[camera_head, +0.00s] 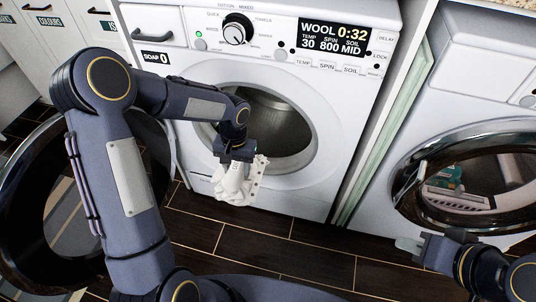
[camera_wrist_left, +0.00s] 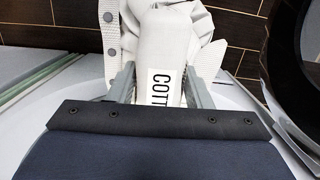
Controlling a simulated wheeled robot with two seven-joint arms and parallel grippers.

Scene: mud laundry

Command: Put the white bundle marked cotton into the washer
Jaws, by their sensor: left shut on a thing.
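The white bundle (camera_head: 240,187) hangs in my left gripper (camera_head: 236,160), in front of the washer (camera_head: 305,150) at the lower edge of its open drum mouth.
The washer's round door (camera_head: 20,200) stands open at the left, behind my left arm. A second machine (camera_head: 470,90) with a round glass door (camera_head: 480,170) stands at the right. Dark floor tiles (camera_head: 310,255) in front are clear. Labelled drawers (camera_head: 50,20) are at upper left.

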